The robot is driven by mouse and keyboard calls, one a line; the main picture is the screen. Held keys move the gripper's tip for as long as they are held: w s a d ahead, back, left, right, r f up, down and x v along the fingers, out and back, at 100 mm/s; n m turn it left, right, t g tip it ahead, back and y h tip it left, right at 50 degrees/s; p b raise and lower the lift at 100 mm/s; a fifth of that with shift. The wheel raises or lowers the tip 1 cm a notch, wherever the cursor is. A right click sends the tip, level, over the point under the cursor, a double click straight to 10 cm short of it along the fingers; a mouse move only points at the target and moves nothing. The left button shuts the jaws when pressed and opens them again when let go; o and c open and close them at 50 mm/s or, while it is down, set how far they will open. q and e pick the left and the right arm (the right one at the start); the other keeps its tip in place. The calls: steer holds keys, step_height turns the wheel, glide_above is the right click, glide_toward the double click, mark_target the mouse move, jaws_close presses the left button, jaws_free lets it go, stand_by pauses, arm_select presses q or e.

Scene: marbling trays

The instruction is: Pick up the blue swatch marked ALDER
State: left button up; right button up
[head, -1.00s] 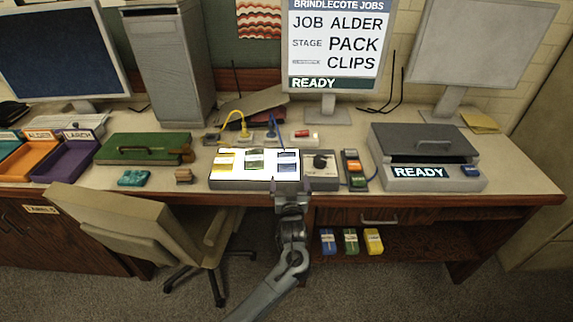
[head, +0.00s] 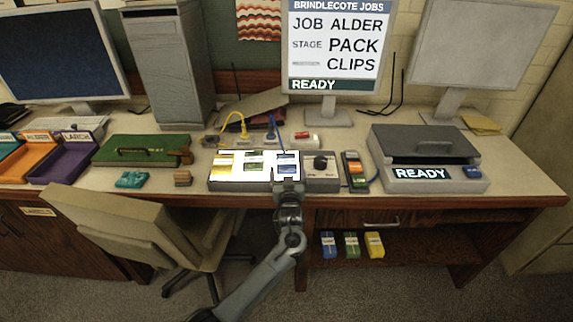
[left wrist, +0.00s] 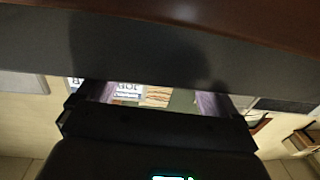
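The blue swatch (head: 287,158) lies at the right end of the bright white light panel (head: 240,183), beside a green swatch (head: 254,160) and a yellow swatch (head: 223,160). Their labels are too small to read in the head view. My left gripper (head: 288,181) is at the panel's front edge, just in front of the blue swatch. In the left wrist view its two fingers (left wrist: 155,97) stand apart with nothing visible between them but the background. Whether they touch the swatch is unclear. My right gripper is out of view.
A control box with a black knob (head: 320,162) adjoins the panel on the right, then a dark strip with coloured buttons (head: 354,170) and a grey lidded box (head: 425,172). A green lidded case (head: 140,150) is on the left. A chair (head: 140,232) stands before the desk.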

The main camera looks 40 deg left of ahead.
arm_select(q)
steer(key=c, duration=1.1)
